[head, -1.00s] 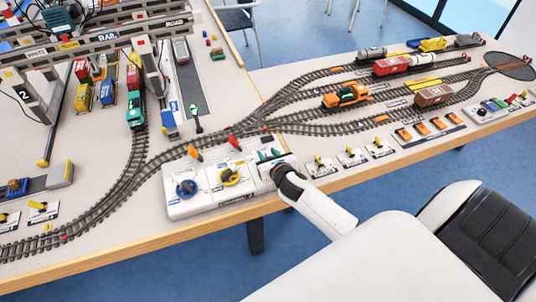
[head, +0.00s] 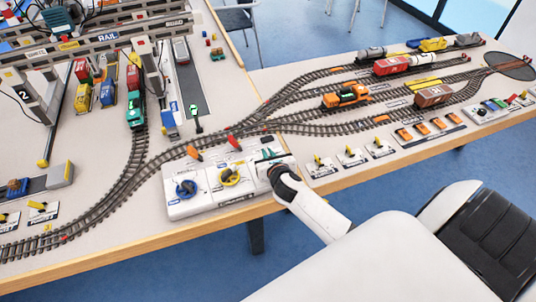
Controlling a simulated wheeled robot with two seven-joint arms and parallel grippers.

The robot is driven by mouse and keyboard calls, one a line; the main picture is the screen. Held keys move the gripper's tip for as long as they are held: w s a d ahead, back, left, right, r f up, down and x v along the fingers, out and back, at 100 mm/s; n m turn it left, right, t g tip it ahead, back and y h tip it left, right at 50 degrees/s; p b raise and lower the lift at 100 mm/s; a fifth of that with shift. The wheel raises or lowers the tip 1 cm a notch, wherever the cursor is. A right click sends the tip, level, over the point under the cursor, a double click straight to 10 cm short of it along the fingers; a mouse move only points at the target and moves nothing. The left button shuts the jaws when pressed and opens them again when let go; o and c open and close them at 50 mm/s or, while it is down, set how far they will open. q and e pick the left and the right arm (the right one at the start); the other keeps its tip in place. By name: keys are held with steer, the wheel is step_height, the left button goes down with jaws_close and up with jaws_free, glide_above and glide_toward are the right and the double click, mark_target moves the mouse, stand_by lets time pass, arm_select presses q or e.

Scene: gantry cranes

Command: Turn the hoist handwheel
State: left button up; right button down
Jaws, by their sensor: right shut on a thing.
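A white control panel (head: 208,203) lies at the table's front edge. It carries a blue handwheel (head: 187,188) at its left and a yellow handwheel (head: 230,177) in its middle. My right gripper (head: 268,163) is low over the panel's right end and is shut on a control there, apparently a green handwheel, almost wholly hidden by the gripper. A little green shows beside the fingers. The panel's labels are too small to read, so I cannot tell which handwheel is marked hoist. My left gripper is not in view.
Small yellow switches (head: 318,163) line the front edge to the right. Gantry cranes (head: 150,75) stand at the back left.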

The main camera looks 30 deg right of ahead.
steer(key=m+g+h, duration=0.1)
steer(key=m+h, duration=0.1)
steer(key=m+g+h, duration=0.1)
steer(key=m+h, duration=0.1)
steer(key=shift+s+d+r, duration=0.1)
steer(key=shift+d, duration=0.1)
steer(key=shift+s+d+m+g+h+p, duration=0.15)
steer(key=shift+m+g+h+p, duration=0.2)
steer(key=shift+m+g+h, duration=0.75)
steer(key=shift+s+d+m+g+h+p, duration=0.15)
steer(key=shift+m+g+h+p, duration=0.15)
steer(key=shift+m+g+h, duration=0.75)
steer(key=shift+m+y, duration=0.25)
steer(key=c, duration=1.5)
jaws_free()
steer(key=v, duration=1.2)
